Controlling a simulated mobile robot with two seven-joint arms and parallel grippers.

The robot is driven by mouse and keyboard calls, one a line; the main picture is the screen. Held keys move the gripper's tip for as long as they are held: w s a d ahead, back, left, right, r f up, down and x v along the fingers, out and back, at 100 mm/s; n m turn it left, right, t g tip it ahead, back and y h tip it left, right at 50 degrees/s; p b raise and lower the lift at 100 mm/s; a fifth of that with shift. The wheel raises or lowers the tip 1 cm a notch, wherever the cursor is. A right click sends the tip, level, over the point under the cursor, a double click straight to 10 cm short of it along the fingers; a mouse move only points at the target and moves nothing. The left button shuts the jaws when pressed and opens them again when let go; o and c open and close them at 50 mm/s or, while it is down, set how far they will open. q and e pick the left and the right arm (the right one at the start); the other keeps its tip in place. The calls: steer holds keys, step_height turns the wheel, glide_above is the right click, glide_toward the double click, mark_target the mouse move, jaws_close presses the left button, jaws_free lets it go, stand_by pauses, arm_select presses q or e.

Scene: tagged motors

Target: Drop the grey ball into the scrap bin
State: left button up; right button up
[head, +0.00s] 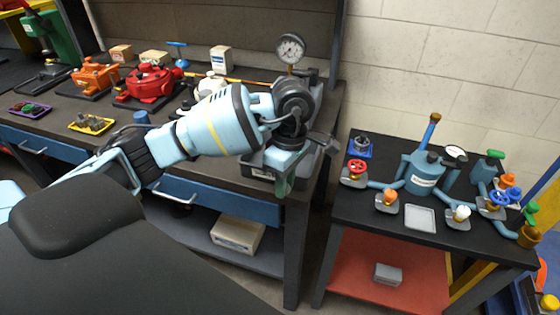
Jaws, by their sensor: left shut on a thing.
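My left arm reaches in from the left across the dark workbench (70,145). My left gripper (283,185) points down at the bench's right end, in front of a dark box-like thing (258,170). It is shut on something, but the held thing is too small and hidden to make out. I cannot pick out the grey ball anywhere. I cannot tell whether the dark box-like thing is the scrap bin. My right gripper is not in view.
A pressure gauge (291,48) stands behind my wrist. Red (152,84) and orange (96,76) machines and small trays (91,123) sit on the bench. The right-hand table (350,205) holds a blue tank (424,175), valves and a grey tray (420,218). A gap separates the tables.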

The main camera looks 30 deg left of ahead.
arm_select(q)
steer(key=w+a+r+m, duration=0.1)
steer(key=w+a+m, duration=0.2)
steer(key=m, duration=0.8)
steer(key=w+a+r+m+t, duration=0.1)
steer(key=w+a+m, duration=0.3)
steer(key=m, duration=0.7)
steer(key=w+a+r+m+t, duration=0.1)
steer(key=w+a+r+m, duration=0.1)
steer(key=m, duration=0.9)
steer(key=w+a, duration=0.1)
steer(key=w, duration=0.1)
steer(key=shift+w+a+r+m, duration=0.2)
steer(key=shift+w+r+m, duration=0.1)
steer(key=shift+r, duration=0.05)
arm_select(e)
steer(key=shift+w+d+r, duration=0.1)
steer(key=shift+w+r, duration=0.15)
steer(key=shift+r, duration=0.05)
